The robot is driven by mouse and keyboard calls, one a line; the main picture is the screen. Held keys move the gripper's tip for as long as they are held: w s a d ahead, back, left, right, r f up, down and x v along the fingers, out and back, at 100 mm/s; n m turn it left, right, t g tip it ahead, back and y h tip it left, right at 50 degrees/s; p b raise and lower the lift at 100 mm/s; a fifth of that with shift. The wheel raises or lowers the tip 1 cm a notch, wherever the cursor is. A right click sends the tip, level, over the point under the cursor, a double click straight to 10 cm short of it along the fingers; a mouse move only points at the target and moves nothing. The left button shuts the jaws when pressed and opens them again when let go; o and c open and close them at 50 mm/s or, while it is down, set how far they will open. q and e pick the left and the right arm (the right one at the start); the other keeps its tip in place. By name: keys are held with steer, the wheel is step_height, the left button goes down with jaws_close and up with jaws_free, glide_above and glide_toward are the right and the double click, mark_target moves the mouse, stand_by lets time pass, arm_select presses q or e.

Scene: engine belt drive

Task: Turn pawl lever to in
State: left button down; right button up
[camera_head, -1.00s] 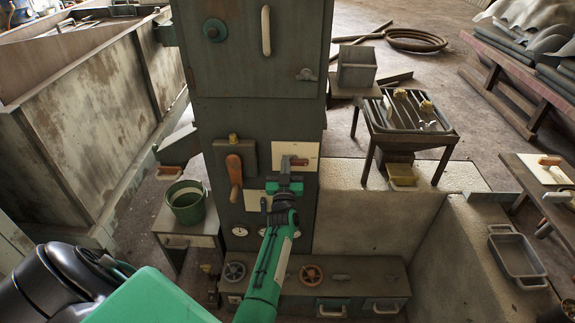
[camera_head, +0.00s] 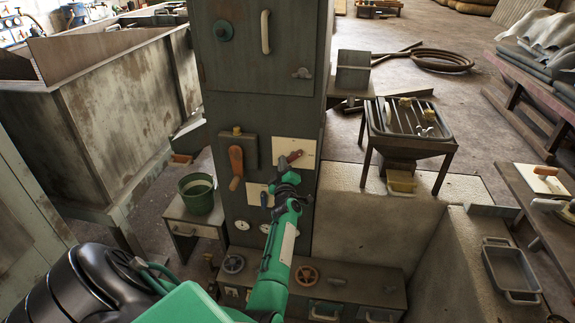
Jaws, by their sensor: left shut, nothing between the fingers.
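A small lever with a red-brown handle (camera_head: 295,155) sits on a cream plate (camera_head: 306,146) on the front of the dark cabinet; I take it for the pawl lever. Its handle slants up to the right. My left gripper (camera_head: 283,165) is shut and empty, its tips at the lower left end of this lever. I cannot tell whether they touch it. The gripper and wrist hide part of the lever's lower end and of a lower cream plate (camera_head: 253,193). My right gripper is out of view.
A larger orange-brown lever (camera_head: 236,165) is on the cabinet (camera_head: 262,100) to the left. A dark-handled lever (camera_head: 264,199) is by the lower plate. A green bucket (camera_head: 196,193) stands on a side table. Handwheels and drawers line the low bench (camera_head: 345,282) below.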

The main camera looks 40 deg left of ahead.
arm_select(q)
steer(key=n+g+p, duration=0.1)
steer(key=n, duration=0.1)
steer(key=f+n+g, duration=0.1)
steer(key=n, duration=0.2)
steer(key=d+n+p, duration=0.1)
steer(key=n, duration=0.2)
steer(key=shift+w+f+g+h+p, duration=0.3)
steer(key=shift+w+f+g, duration=0.05)
steer(key=shift+f+g, duration=0.05)
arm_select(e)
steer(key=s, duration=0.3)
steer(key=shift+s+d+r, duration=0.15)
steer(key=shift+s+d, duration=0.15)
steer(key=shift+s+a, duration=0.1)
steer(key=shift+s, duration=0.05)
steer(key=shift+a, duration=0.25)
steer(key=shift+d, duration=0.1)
